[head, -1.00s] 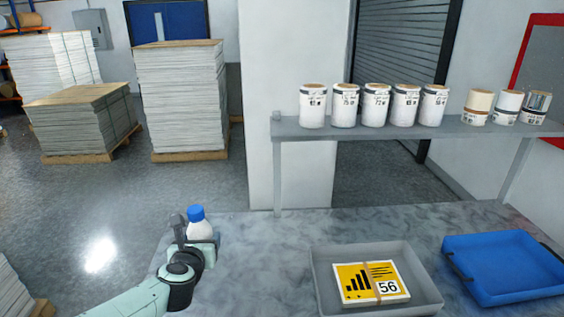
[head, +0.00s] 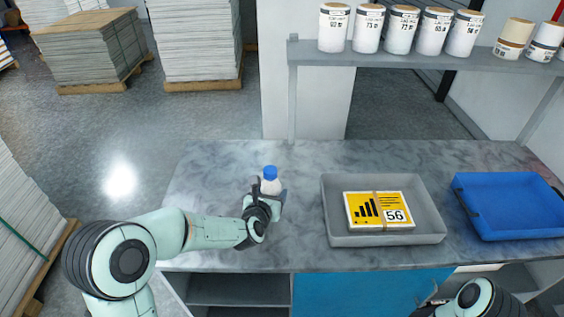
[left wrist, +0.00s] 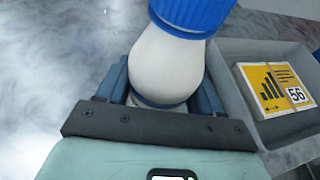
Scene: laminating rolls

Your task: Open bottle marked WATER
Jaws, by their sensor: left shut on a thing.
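A white bottle (head: 270,187) with a blue cap (head: 270,172) is at the back left part of the marbled table. The cap is on it. My left gripper (head: 268,200) is shut around the bottle's body. The left wrist view shows the white bottle (left wrist: 168,65) between the two fingers, with the ribbed blue cap (left wrist: 190,15) above them. No marking on the bottle is legible, and I cannot tell whether its base touches the table. My right gripper (head: 432,302) shows only partly at the bottom right edge, away from the bottle; its fingers are unclear.
A grey tray (head: 335,232) holding a yellow-and-white strapped stack (head: 380,209) marked 56 is right of the bottle. A blue tray (head: 470,225) is farther right. Several white cans stand on a grey shelf (head: 400,58) behind. Table space between bottle and grey tray is clear.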

